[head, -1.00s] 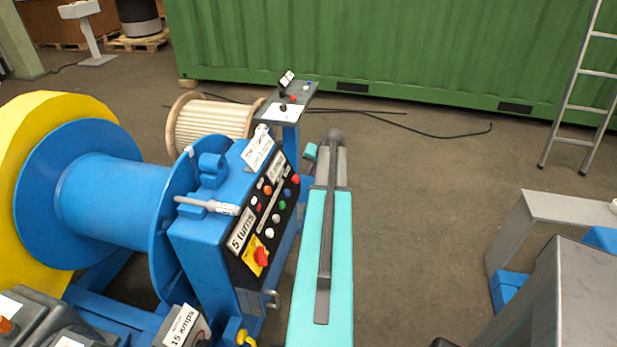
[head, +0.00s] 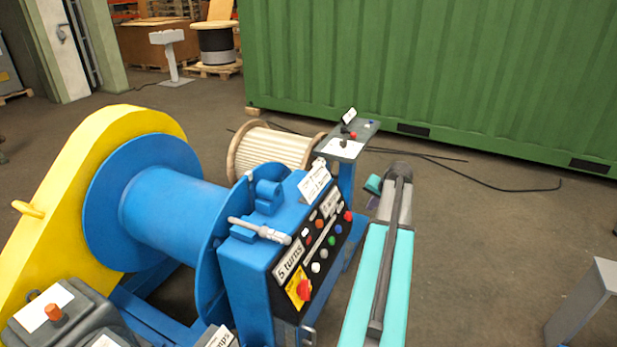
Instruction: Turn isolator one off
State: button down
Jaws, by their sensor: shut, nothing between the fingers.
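A red rotary switch (head: 304,290) on a yellow plate sits at the lower end of the sloping black control panel (head: 318,240) on the blue winch machine. Its handle position is too small to read surely. An orange knob (head: 54,312) stands on a grey box at the lower left, beside a white label. I cannot read any label that says which one is isolator one. My turquoise arm reaches forward just right of the panel, apart from the red switch in the picture. The fingers of my gripper do not show; the arm's far end hides that region.
A blue drum (head: 175,210) with a yellow guard (head: 60,220) fills the left. A small control stand (head: 348,150) and a rope spool (head: 275,150) stand behind the panel. A green container (head: 440,80) closes the back. Open floor (head: 500,250) lies right of my arm.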

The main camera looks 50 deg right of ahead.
aim_at(303, 289)
jog(key=k, duration=1)
